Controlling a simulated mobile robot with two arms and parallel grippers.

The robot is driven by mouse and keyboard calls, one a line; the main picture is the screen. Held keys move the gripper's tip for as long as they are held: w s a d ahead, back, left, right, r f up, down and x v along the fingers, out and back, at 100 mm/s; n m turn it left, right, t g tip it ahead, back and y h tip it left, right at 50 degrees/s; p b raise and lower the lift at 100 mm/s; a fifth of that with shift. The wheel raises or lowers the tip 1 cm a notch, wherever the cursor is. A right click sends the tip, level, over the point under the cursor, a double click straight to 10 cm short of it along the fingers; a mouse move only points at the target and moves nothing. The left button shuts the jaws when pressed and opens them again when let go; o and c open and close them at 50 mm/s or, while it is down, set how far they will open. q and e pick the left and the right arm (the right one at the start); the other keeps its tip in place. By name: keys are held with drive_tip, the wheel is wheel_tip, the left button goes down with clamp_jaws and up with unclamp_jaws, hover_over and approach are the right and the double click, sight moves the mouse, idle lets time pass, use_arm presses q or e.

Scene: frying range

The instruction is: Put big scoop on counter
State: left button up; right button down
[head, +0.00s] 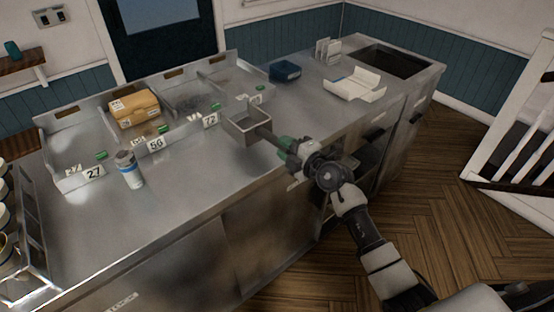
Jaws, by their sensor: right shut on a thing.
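The big scoop (246,128) is a grey metal box-shaped scoop with a dark handle and a green part near my gripper. It is at the front edge of the steel counter (190,205), near the middle of the head view. I cannot tell whether its bowl touches the counter top or hangs just above it. My right gripper (289,146) is shut on the scoop's handle, at the counter's front edge. The fingertips are partly hidden by the wrist. My left gripper is not in view.
Numbered bins (187,97) stand along the counter's back, one holding a cardboard box (134,108). A blue container (285,71), an open white carton (355,84) and a sink (395,60) are further right.

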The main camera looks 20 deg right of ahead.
drive_tip(key=shift+w+a+f, duration=0.5)
drive_tip(key=shift+w, duration=0.25)
drive_tip(key=shift+f+b, duration=1.05)
drive_tip(key=shift+f, duration=1)
drive_tip(key=shift+f, duration=0.15)
drive_tip(key=c, duration=0.9)
unclamp_jaws()
